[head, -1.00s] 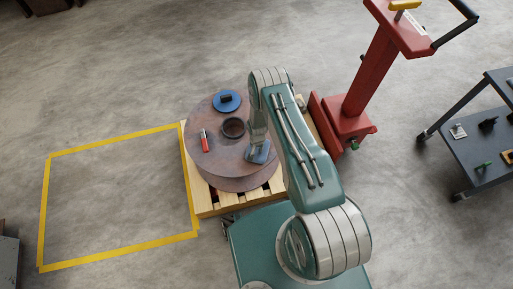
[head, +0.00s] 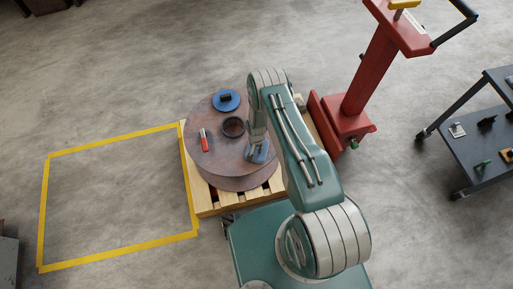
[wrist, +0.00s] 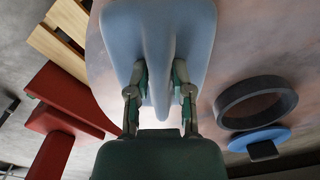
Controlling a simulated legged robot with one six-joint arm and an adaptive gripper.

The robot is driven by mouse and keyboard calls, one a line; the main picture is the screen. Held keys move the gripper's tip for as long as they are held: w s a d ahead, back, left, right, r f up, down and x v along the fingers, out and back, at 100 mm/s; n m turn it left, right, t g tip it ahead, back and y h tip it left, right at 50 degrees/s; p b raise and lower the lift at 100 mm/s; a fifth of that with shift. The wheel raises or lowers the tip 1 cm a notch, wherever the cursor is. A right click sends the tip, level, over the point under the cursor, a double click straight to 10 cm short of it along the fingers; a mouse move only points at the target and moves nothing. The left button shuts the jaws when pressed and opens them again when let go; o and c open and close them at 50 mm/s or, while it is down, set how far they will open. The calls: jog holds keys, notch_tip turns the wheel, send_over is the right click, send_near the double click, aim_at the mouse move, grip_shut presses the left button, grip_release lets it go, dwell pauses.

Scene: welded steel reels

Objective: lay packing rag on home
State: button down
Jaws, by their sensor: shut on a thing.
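A pale blue packing rag (wrist: 158,40) hangs in folds between the fingers of my gripper (wrist: 160,88) in the wrist view. The fingers are shut on it, pinching a middle ridge. In the head view the rag (head: 257,151) shows as a small blue-grey patch over the right part of the rusty reel (head: 222,166), and my arm hides most of the gripper. I cannot tell whether the rag touches the reel's top. No spot marked "home" can be read.
On the reel are a dark ring (head: 233,127), a blue disc with a black knob (head: 226,100) and a red tool (head: 204,140). The reel stands on a wooden pallet (head: 206,205). A red post (head: 370,80) and a grey cart (head: 480,140) stand right. A yellow floor outline (head: 115,140) encloses bare floor.

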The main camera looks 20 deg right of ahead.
jog(key=shift+f, duration=0.65)
dwell(0.9)
jog(key=shift+c, duration=2.2)
grip_release()
jog(key=shift+r, duration=3.05)
